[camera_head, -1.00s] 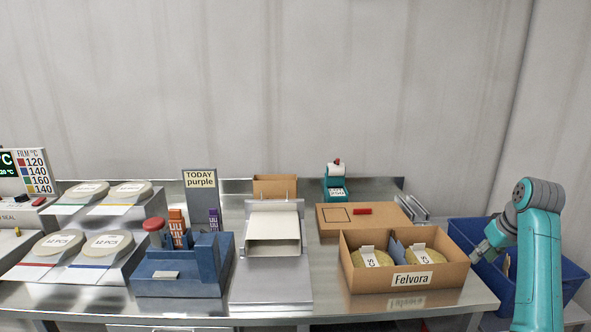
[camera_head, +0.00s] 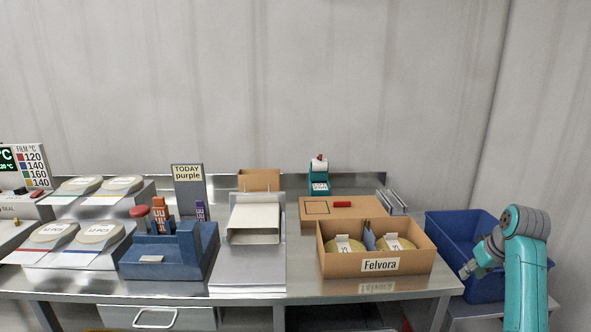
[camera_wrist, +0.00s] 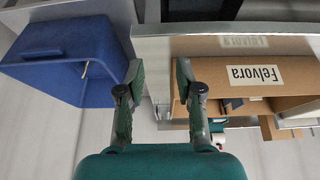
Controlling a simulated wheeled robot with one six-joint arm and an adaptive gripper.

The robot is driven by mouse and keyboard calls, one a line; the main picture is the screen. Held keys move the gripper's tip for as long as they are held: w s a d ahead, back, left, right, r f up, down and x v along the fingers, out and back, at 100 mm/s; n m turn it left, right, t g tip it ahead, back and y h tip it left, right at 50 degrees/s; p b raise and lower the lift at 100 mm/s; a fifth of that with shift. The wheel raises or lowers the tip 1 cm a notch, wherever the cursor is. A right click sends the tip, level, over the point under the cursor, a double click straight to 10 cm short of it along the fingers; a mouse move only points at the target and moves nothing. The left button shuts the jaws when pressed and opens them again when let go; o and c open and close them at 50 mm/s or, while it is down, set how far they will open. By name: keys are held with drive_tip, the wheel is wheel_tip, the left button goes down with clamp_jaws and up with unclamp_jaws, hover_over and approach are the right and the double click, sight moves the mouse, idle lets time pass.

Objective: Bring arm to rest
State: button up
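My gripper (camera_wrist: 160,85) shows in the wrist view with its two fingers apart and nothing between them. In the head view my gripper (camera_head: 470,269) is at the right, in front of the blue bin and right of the Felvora box; its fingers are too small there to read. My teal arm is folded at the right of the head view. The open cardboard Felvora box (camera_head: 334,264) stands on the steel table (camera_head: 300,285) and holds two round packs with white labels and a blue divider. It also shows in the wrist view (camera_wrist: 295,103), upside down.
The blue bin (camera_head: 440,240) stands right of the table and shows in the wrist view (camera_wrist: 50,70). On the table are a metal chute (camera_head: 255,220), a blue holder (camera_head: 160,265), a flat cardboard box (camera_head: 370,207) and a teal device (camera_head: 319,186). Several round packs sit on left stands.

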drive_tip(key=s+a+f+t, duration=0.1)
drive_tip(key=s+a+f, duration=0.25)
drive_tip(key=f, duration=0.45)
drive_tip(key=s+a+f, duration=0.2)
drive_tip(key=a+f, duration=0.2)
drive_tip(key=f, duration=0.3)
drive_tip(key=s+a+f+t, duration=0.1)
drive_tip(key=s+a+f, duration=0.15)
drive_tip(key=f, duration=0.55)
drive_tip(key=s+a+f+t+h, duration=0.1)
drive_tip(key=s+a+f, duration=0.4)
drive_tip(key=s, duration=0.3)
drive_tip(key=s+a+f+t, duration=0.2)
drive_tip(key=s+a+f, duration=0.25)
drive_tip(key=s, duration=0.35)
drive_tip(key=s+a+r+t, duration=0.1)
drive_tip(key=s+a+r, duration=0.15)
drive_tip(key=s, duration=0.75)
drive_tip(key=s+a+r+t, duration=0.15)
drive_tip(key=s+a, duration=0.25)
drive_tip(key=s, duration=0.7)
drive_tip(key=s+a+r+t+y, duration=0.1)
drive_tip(key=s+a+r+t, duration=0.1)
drive_tip(key=s+r, duration=1.2)
wheel_tip(320, 180, up, 2)
drive_tip(key=shift+a, duration=0.4)
